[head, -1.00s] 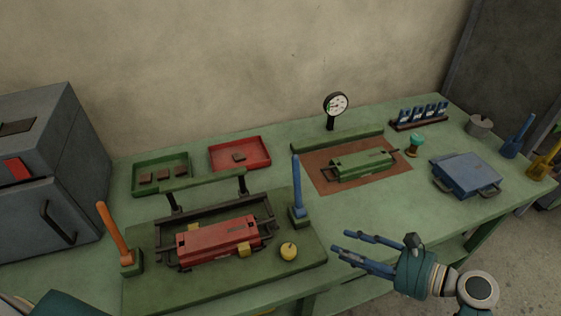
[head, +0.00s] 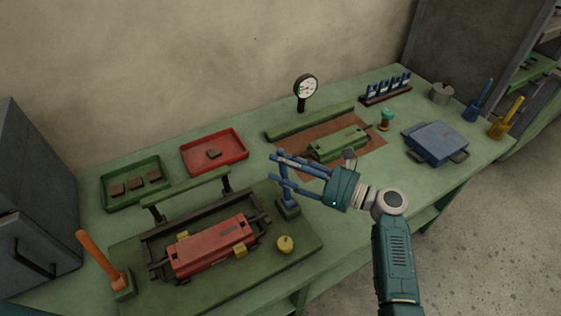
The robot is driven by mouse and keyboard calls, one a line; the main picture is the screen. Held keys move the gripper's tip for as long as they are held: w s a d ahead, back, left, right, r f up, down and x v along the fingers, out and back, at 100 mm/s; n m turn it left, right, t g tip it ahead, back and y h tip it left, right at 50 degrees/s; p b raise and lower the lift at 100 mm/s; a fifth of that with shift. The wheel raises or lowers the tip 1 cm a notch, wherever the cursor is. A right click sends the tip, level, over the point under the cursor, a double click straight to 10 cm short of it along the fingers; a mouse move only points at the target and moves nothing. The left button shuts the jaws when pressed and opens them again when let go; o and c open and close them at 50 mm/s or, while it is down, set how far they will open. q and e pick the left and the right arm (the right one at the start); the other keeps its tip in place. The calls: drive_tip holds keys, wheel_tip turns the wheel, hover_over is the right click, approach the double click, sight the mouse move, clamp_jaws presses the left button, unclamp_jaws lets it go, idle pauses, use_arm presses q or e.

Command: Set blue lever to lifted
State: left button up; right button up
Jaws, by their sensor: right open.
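The blue lever (head: 287,196) stands upright on its small base at the right rear corner of the green fixture board (head: 300,238). My right gripper (head: 276,169) is open and reaches in from the right at the lever's height. Its blue fingers overlap the lever's upper part, and I cannot tell whether they touch it or whether the lever is between them. The lever's top is partly hidden by the fingers. My left gripper is not in view.
On the board are a red roller unit (head: 212,247), an orange lever (head: 99,257) and a yellow knob (head: 285,244). Behind it are a green tray (head: 135,202) and a red tray (head: 232,171). A gauge (head: 305,88), a green block (head: 340,143) and a blue box (head: 435,141) stand to the right.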

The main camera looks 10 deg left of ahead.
drive_tip(key=shift+w+a, duration=0.15)
drive_tip(key=shift+a, duration=0.1)
drive_tip(key=shift+c, duration=1.3)
clamp_jaws()
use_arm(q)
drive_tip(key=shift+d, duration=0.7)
